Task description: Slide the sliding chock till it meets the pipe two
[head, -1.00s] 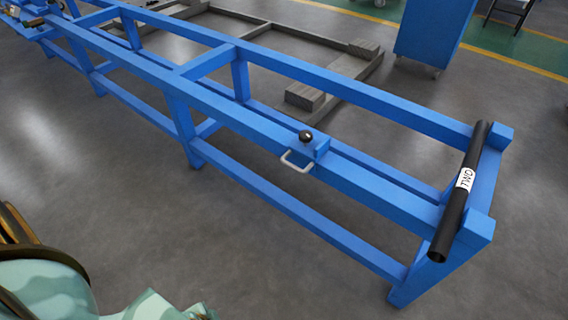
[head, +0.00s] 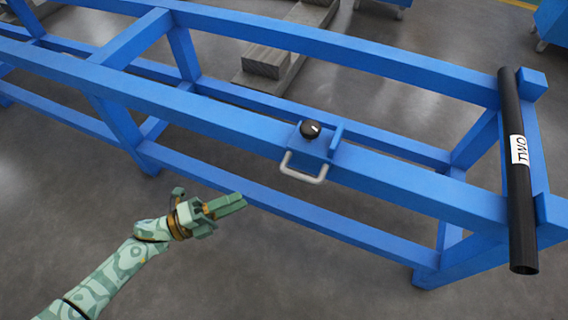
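The sliding chock (head: 316,143) is a small blue block on the front rail of the blue frame. It has a black round knob (head: 311,129) on top and a pale grey handle (head: 304,170) on its front side. Pipe two (head: 516,190) is a black tube with a white "TWO" label, lying across the right end of the frame, apart from the chock. My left gripper (head: 238,203) is left of and below the handle, in front of the rail, touching nothing visible. Its fingers appear close together, but the gap is unclear. My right gripper is out of view.
The blue frame's front rail (head: 400,183) is clear between chock and pipe. A lower rail (head: 340,235) runs beneath it. Grey stacked beams (head: 268,62) lie on the floor behind. Blue wheeled cabinets stand at the top right. The floor in front is open.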

